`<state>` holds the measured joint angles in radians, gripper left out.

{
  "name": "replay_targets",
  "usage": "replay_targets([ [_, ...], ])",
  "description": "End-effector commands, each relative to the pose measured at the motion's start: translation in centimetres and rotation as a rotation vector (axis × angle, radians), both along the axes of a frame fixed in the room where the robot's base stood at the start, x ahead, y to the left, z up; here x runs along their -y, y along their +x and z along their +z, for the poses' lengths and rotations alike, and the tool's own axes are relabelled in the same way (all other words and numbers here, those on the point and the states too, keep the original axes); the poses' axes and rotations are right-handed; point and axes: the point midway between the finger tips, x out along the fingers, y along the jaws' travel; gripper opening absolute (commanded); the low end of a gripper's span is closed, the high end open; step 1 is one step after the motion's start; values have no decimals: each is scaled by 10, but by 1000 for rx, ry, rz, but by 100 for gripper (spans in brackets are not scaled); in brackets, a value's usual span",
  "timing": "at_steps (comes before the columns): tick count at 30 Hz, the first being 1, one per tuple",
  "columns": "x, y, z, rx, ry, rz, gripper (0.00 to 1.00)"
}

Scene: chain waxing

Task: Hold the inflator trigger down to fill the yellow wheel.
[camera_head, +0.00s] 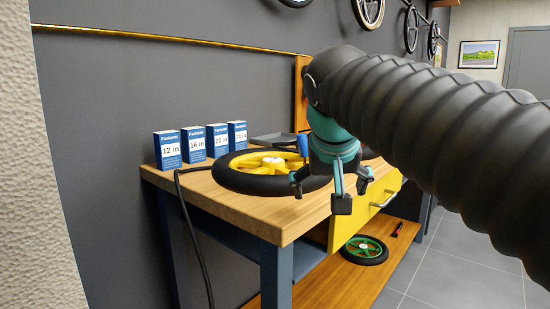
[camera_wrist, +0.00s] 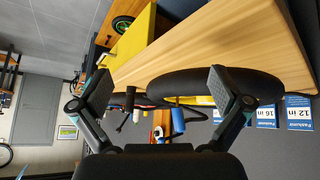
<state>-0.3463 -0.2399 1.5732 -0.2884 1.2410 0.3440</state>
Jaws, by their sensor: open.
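The yellow wheel (camera_head: 240,163) with its black tyre lies flat on the workbench, partly behind my gripper. In the wrist view its tyre (camera_wrist: 185,82) crosses the middle, with a strip of yellow rim beyond. My gripper (camera_head: 330,190) hangs over the front of the bench, in front of the wheel's right side. Its fingers (camera_wrist: 165,88) are spread with nothing between them. A blue cylindrical part (camera_head: 303,145) stands behind the wheel; a similar blue part (camera_wrist: 178,121) shows beyond the tyre in the wrist view. I cannot tell whether it belongs to the inflator, and no trigger can be made out.
Several blue size boxes (camera_head: 195,144) stand at the bench's back left, near a dark tray (camera_head: 275,139). A black hose (camera_head: 193,240) hangs at the left. A yellow drawer (camera_head: 364,217) is in the front. A green wheel (camera_head: 364,250) lies on the lower shelf.

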Motion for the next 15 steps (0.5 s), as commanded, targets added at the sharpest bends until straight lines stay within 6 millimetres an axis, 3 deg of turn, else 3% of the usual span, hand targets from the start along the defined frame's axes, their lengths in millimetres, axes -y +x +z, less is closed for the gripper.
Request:
replay_targets([
  [1,-15,14,18,16,0,1,100],
  [6,-60,48,72,77,12,-36,100],
  [10,-91,64,103,121,31,-70,100],
  [15,-118,73,126,159,57,-103,100],
])
